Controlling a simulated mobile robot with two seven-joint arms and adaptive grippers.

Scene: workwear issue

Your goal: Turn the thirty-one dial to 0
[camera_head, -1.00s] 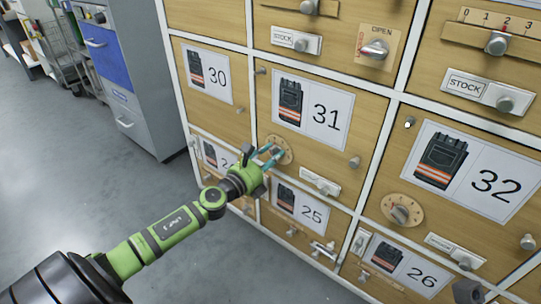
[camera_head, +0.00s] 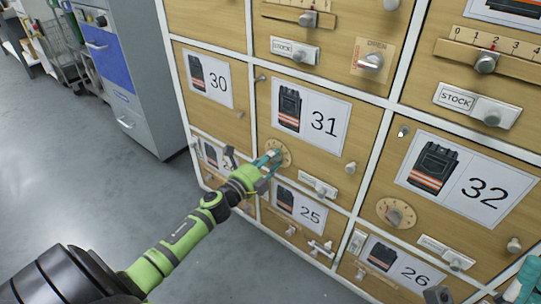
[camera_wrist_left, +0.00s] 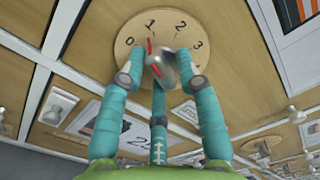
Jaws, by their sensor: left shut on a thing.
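The thirty-one dial (camera_head: 283,149) is a round wooden plate with a metal knob, on the door below the 31 card (camera_head: 311,114). In the left wrist view the dial plate (camera_wrist_left: 118,48) shows the numbers 0, 1, 2 and 3. Its knob (camera_wrist_left: 163,70) has a red mark, which appears to lie near the 1; the fingers partly hide it. My left gripper (camera_head: 268,160) is shut on the knob, with teal fingers on both sides of it in the wrist view (camera_wrist_left: 160,75). My right gripper (camera_head: 525,285) shows only in part at the bottom right corner.
A similar dial (camera_head: 396,213) sits on the door of 32. Small knobs and a stock slider (camera_head: 318,186) are close to the thirty-one dial. A grey cabinet (camera_head: 125,75) stands at the left. The floor (camera_head: 90,190) before it is clear.

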